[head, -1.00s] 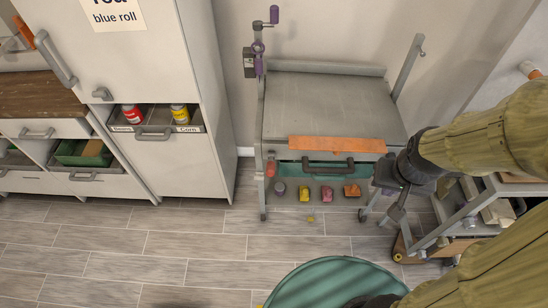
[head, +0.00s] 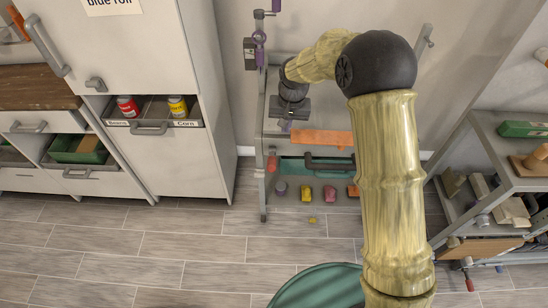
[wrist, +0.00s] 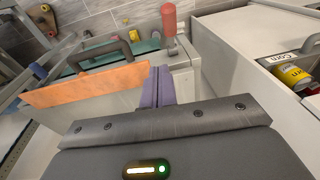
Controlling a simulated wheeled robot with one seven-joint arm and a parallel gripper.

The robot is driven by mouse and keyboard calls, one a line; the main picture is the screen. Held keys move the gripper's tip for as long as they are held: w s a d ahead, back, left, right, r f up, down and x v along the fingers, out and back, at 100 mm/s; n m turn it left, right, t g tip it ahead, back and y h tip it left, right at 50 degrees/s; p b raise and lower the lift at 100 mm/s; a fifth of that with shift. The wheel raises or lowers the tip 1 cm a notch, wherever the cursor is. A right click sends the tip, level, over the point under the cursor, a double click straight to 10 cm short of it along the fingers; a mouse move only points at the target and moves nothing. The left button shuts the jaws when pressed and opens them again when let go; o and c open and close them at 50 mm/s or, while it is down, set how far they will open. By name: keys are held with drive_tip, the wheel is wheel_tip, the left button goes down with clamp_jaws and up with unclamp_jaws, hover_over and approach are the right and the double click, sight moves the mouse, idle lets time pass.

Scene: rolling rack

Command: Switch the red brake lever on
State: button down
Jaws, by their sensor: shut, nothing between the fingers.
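The red brake lever (head: 272,163) is on the front left post of the rolling rack (head: 262,190) in the head view. In the wrist view the red lever (wrist: 169,20) stands at the top, just beyond the fingertips. My gripper (head: 287,126) is above the rack's top, behind and a little right of the lever, pointing down toward the front. In the wrist view my gripper (wrist: 160,70) shows its purple fingers together and empty, apart from the lever. My arm hides much of the rack's top and right side.
An orange board (head: 320,138) lies along the rack's front edge, above a dark handle (head: 330,164). Small coloured objects sit on the lower shelf. A cabinet (head: 170,170) stands left, with cans in its tray. A shelf unit (head: 490,190) stands right.

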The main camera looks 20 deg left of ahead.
drive_tip(key=shift+w+a+f, duration=0.1)
drive_tip(key=shift+a+f, duration=0.15)
drive_tip(key=shift+a, duration=0.2)
drive_tip(key=shift+w+a+f, duration=0.1)
drive_tip(key=shift+a+f, duration=0.15)
drive_tip(key=shift+a, duration=0.2)
drive_tip(key=shift+s+f, duration=0.1)
drive_tip(key=shift+s, duration=0.05)
drive_tip(key=p, duration=0.2)
hover_over(273, 160)
drive_tip(key=f, duration=1.2)
drive_tip(key=shift+d, duration=0.3)
drive_tip(key=shift+s+a+f, duration=0.1)
drive_tip(key=shift+s+f, duration=0.05)
drive_tip(key=shift+f, duration=0.45)
